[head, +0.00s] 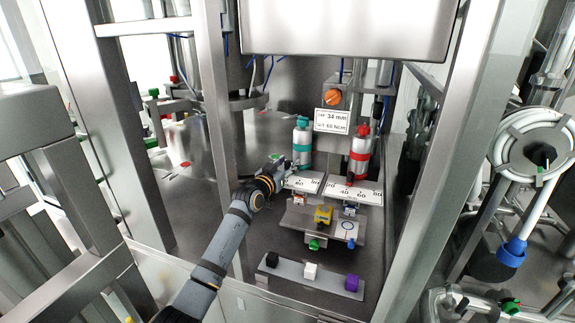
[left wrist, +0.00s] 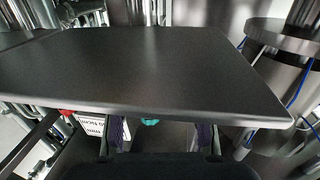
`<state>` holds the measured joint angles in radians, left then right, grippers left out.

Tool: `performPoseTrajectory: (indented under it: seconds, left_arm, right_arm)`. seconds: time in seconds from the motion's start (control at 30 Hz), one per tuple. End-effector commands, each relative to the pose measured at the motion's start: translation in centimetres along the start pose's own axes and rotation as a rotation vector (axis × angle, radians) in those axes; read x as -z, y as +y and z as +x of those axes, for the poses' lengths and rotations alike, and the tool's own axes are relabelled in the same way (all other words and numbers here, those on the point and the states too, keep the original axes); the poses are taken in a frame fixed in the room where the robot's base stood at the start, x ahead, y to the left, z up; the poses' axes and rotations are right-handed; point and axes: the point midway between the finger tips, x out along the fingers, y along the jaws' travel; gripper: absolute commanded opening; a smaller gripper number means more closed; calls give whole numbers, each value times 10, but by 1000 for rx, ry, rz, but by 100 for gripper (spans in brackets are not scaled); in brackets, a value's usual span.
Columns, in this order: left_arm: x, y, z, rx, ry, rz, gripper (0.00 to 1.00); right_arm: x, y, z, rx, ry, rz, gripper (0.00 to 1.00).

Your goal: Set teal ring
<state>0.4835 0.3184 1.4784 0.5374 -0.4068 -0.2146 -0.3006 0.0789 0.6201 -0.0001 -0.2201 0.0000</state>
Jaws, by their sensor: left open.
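A grey cylinder (head: 302,159) with a teal ring (head: 301,147) around its middle and a teal knob (head: 302,122) on top stands upright behind the left white scale. My left gripper (head: 284,163) is just left of this cylinder, below the ring's height; whether it touches the cylinder cannot be told. In the left wrist view its fingers (left wrist: 160,134) are apart, and a teal patch (left wrist: 150,122) shows beyond them. A dark plate (left wrist: 150,65) hides the rest of that teal part. My right gripper is in neither view.
A matching cylinder with a red ring (head: 359,156) stands to the right. A sign (head: 331,121) reads 34 mm and 60 Ncm. White scales (head: 343,189), a yellow block (head: 323,214) and a rail (head: 318,278) with black, white and purple blocks lie in front. Metal posts (head: 218,130) frame the bay.

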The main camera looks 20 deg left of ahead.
Motion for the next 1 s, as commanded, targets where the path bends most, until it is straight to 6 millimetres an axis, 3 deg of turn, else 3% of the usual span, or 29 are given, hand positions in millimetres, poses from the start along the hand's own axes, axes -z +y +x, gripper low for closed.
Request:
performPoseTrajectory:
  seconds: [0.17, 0.6, 0.97, 1.0]
  left_arm:
    - [6, 0, 0, -1, 3, 0, 43]
    - [90, 0, 0, 0, 3, 0, 43]
    - [100, 0, 0, 1, 0, 0, 43]
    - [100, 0, 0, 0, 0, 1, 39]
  right_arm:
    - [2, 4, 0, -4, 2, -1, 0]
    - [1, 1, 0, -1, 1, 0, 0]
    - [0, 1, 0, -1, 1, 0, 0]
    - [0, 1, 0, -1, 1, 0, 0]
